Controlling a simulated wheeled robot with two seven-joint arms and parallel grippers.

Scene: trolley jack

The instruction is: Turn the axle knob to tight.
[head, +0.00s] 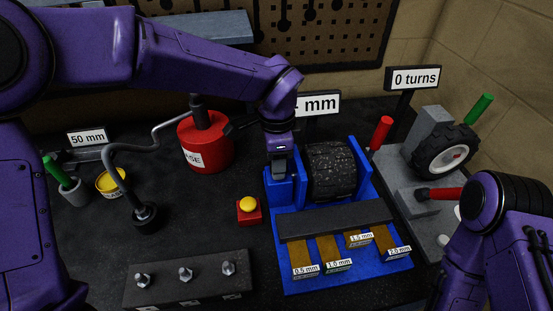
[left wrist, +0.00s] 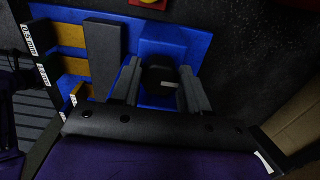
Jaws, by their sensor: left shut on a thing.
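The blue stand (head: 290,221) holds a black ribbed wheel (head: 332,170) between its uprights. My left gripper (head: 280,172) points down at the stand's left block, beside the wheel. In the left wrist view, a dark round axle knob (left wrist: 158,78) with a pale mark sits between the fingers of my left gripper (left wrist: 158,90), which is shut on it. In the head view the knob is hidden by the gripper. Its tightness cannot be read. My right arm is at the lower right; its gripper is out of view.
Gauge strips (head: 328,248) with mm labels lie on the stand's front. A red box with a yellow button (head: 248,206), a red can (head: 205,142) and a bolt block (head: 190,280) stand to the left. A grey fixture with a tyre (head: 444,152) stands right.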

